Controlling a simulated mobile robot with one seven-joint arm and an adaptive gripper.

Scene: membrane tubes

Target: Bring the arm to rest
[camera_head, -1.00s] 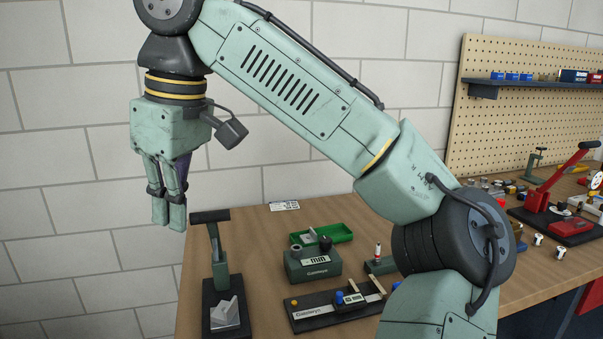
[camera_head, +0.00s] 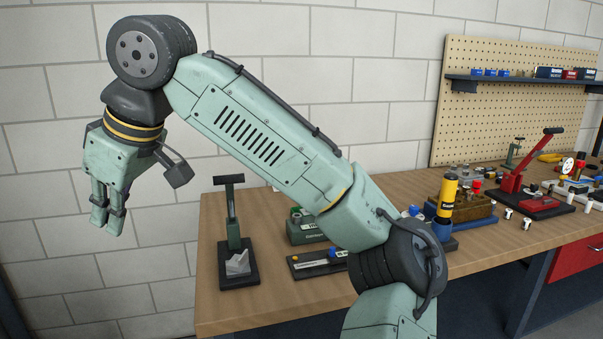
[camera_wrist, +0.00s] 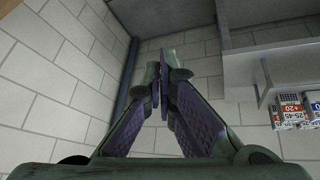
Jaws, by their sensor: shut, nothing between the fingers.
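My gripper (camera_head: 107,218) hangs at the upper left in the head view, clear of the workbench and beyond its left end. Its fingers point down and are shut with nothing between them. In the wrist view the two fingers (camera_wrist: 163,75) meet near their tips against the wall. My arm (camera_head: 262,140) reaches up and left across the head view and hides part of the bench.
The wooden workbench (camera_head: 208,285) carries a small press (camera_head: 235,240) at its left end, a green device (camera_head: 303,232), a yellow-and-black cylinder (camera_head: 447,195) and a red lever press (camera_head: 525,180). A pegboard (camera_head: 500,115) with a shelf (camera_head: 520,84) is behind. A white brick wall (camera_head: 60,120) stands behind my gripper.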

